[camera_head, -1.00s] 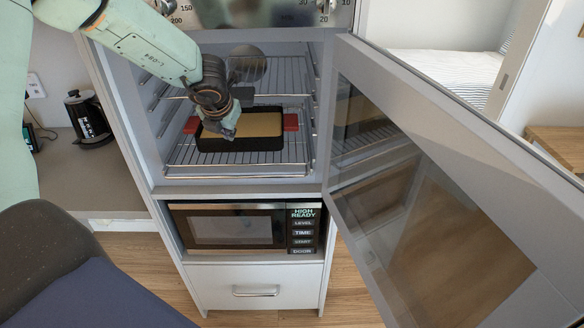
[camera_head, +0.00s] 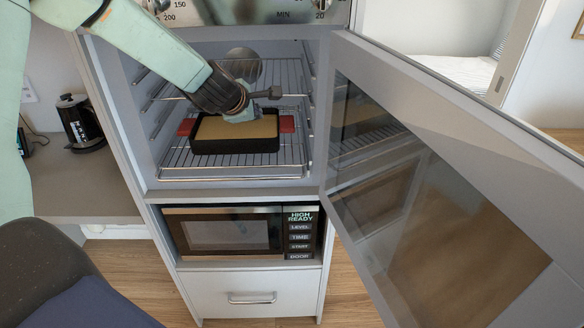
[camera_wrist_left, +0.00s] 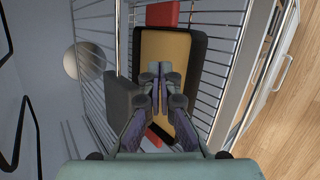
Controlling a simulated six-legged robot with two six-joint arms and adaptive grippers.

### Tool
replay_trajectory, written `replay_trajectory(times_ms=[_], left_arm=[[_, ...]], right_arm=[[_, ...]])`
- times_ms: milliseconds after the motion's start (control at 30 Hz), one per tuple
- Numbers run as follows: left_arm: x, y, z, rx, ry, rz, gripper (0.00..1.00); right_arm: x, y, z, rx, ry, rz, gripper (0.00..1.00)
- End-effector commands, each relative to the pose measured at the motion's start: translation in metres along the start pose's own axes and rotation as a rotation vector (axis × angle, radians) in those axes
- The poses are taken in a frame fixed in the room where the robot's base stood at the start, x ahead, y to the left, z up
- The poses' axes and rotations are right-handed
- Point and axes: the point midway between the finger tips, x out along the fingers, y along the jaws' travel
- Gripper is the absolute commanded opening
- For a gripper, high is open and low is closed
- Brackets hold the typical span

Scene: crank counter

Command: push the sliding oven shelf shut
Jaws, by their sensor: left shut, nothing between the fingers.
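The sliding oven shelf (camera_head: 232,170) is a wire rack inside the open oven, with its front edge close to the oven opening. It carries a black baking dish (camera_head: 236,146) with red handles and a tan filling. The shelf's wires also show in the left wrist view (camera_wrist_left: 221,70). My left gripper (camera_head: 272,93) is shut and empty, reaching into the oven above the dish. In the left wrist view its closed fingers (camera_wrist_left: 160,88) lie over the dish (camera_wrist_left: 194,50). I cannot tell whether they touch it. My right gripper is not in view.
The oven door (camera_head: 440,180) stands open to the right, its glass facing the opening. A microwave (camera_head: 235,232) and a white drawer (camera_head: 248,290) sit below the oven. A black kettle (camera_head: 80,122) stands on the counter at left.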

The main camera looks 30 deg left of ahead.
Motion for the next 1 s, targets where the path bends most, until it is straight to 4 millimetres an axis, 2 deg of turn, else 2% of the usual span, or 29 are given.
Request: replay_trajectory(times_ms=[500, 1000], left_arm=[[-0.002, -0.018, 0.046, 0.624, -0.182, 0.022, 0.00], [-0.009, -0.053, 0.072, 1.268, -0.334, 0.042, 0.00]], right_arm=[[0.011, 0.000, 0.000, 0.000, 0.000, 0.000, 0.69], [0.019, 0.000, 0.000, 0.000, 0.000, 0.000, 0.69]])
